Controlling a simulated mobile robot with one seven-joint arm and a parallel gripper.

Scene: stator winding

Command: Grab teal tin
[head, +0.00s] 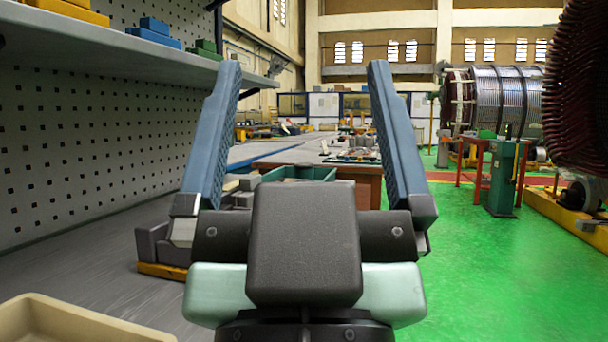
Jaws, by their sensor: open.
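My gripper (304,75) fills the middle of the head view, with its two blue ridged fingers spread wide and pointing up and away. It is open, and nothing is held between the fingers. A teal-green open-topped tin (299,172) shows beyond the gripper, between the fingers and just above the dark palm. It appears to stand near the end of the workbench. The palm hides its lower part, and its contents cannot be made out.
A grey workbench (95,270) runs along the left under a pegboard (90,150) and a shelf (110,50) with coloured blocks. A cream tray (75,325) is at lower left. Grey blocks (160,245) lie beside the left finger.

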